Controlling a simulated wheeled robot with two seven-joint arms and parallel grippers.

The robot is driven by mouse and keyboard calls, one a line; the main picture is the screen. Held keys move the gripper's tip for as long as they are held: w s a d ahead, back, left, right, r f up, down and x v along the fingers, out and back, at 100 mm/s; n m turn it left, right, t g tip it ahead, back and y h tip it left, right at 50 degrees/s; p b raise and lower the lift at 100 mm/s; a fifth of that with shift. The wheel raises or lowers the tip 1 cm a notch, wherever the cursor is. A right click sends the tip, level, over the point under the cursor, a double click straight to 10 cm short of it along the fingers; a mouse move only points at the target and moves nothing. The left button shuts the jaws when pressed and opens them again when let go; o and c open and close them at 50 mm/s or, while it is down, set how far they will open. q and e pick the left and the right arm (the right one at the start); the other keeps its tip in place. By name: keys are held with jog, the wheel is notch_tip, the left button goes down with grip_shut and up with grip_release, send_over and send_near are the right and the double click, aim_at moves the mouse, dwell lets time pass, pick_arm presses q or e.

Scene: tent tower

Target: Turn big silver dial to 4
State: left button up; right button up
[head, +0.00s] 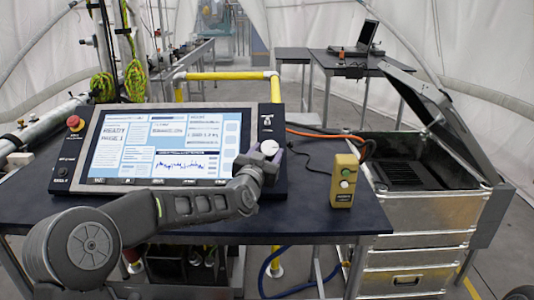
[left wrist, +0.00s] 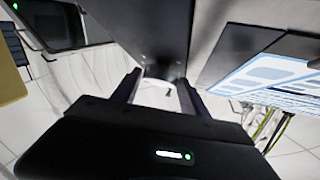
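The big silver dial (head: 269,147) is a pale round knob on the dark right-hand strip of the control panel (head: 279,183), beside the lit screen. My left gripper (head: 271,160) is at the dial, its fingers by the dial's lower side. In the left wrist view the two fingers (left wrist: 157,88) stand apart with a pale surface between them; I cannot tell for sure that it is the dial, or whether the fingers touch it. The dial's numbers and pointer are too small or hidden to read. My right gripper is out of view.
A yellow button box (head: 344,181) stands on the dark table (head: 310,215) to the right, with a cable behind it. A red emergency button (head: 74,122) is at the panel's left. An open metal case (head: 420,205) stands right of the table.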

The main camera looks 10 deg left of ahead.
pick_arm(q)
jog(key=c, duration=0.9)
jog(key=shift+d+n+y, duration=0.15)
jog(key=shift+n+y, duration=0.25)
jog(key=shift+y, duration=0.1)
jog(key=shift+d+n+y, duration=0.15)
jog(key=shift+n+y, duration=0.45)
jog(key=shift+n, duration=0.1)
jog(key=n+y+p, duration=0.1)
jog(key=n+y, duration=0.1)
jog(key=n, duration=0.1)
jog(key=shift+d+y, duration=0.2)
jog(key=shift+y, duration=0.2)
jog(key=n+g+y+p, duration=0.1)
jog(key=n+y, duration=0.1)
jog(key=n+g+y, duration=0.1)
jog(key=n, duration=0.1)
jog(key=n+g+y+p, duration=0.1)
jog(key=n+y, duration=0.1)
jog(key=n, duration=0.1)
jog(key=shift+w+d+y+p, duration=0.2)
jog(key=shift+d+y+p, duration=0.05)
jog(key=shift+y+p, duration=0.05)
